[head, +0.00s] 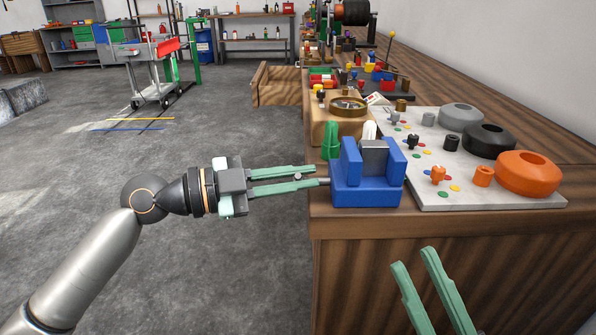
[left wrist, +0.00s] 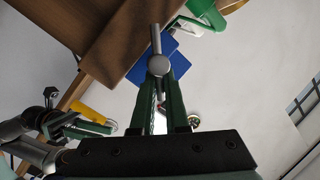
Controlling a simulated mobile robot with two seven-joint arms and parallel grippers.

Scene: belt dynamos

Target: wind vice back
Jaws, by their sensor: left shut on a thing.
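The blue vice (head: 366,190) stands at the near left corner of the wooden bench, with a grey block (head: 373,157) between its jaws. My left gripper (head: 322,175) reaches in from the left, its green fingers shut on the vice handle (left wrist: 158,66). In the left wrist view the handle's grey round hub and bar show at the fingertips, with the blue vice (left wrist: 150,70) behind. The handle is mostly hidden by the fingers in the head view. My right gripper (head: 413,258) is in front of the bench, fingers apart and empty.
A grey board (head: 440,196) with grey, black and orange round parts lies right of the vice. A green bottle-like thing (head: 331,141) and a wooden block with a brass ring (head: 348,106) stand behind it.

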